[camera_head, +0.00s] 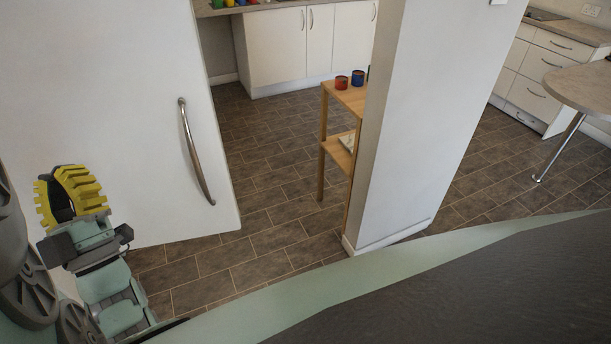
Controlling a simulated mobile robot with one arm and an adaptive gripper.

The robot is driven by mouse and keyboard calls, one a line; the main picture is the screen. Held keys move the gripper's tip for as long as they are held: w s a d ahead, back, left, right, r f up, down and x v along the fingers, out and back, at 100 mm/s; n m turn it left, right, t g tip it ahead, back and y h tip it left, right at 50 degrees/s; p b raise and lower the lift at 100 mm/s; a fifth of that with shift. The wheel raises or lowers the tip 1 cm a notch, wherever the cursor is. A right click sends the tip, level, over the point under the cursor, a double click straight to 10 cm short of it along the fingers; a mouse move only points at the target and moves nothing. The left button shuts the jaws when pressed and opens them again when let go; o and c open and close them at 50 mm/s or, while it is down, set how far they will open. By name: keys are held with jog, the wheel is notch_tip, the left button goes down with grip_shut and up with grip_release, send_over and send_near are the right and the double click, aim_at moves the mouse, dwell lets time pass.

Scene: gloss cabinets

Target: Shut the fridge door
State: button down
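A large white door (120,110), which looks like the fridge door, fills the left of the head view. It carries a curved metal handle (195,152) near its right edge. The door's hinge side and the fridge body are out of view, so its exact angle is hard to tell. My gripper (62,188), with yellow ribbed fingers, is at the lower left in front of the door's face, well left of the handle. Nothing shows between the fingers. Whether they touch the door, and how far apart they are, cannot be told.
A white wall end (415,120) stands right of the door. Behind it is a wooden shelf stand (345,98) with a red cup (341,82) and a blue cup (357,78). White cabinets (280,48) line the back. A rounded table (590,88) stands at right. Tiled floor between is clear.

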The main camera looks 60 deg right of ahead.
jog(key=d+f+n+g+h, duration=0.2)
jog(key=d+f+n+g, duration=0.1)
jog(key=d+f+g, duration=0.25)
jog(key=n+g, duration=0.5)
jog(key=g, duration=0.1)
send_near(180, 154)
jog(key=shift+y, duration=0.4)
jog(key=p+x, duration=0.1)
jog(key=x, duration=0.1)
jog(key=p+x, duration=0.1)
jog(key=x, duration=0.1)
jog(key=p+x, duration=0.2)
jog(key=x, duration=0.1)
jog(key=shift+s+r, duration=0.1)
jog(key=shift+r, duration=0.15)
jog(key=shift+w+d, duration=0.5)
jog(key=shift+f, duration=0.1)
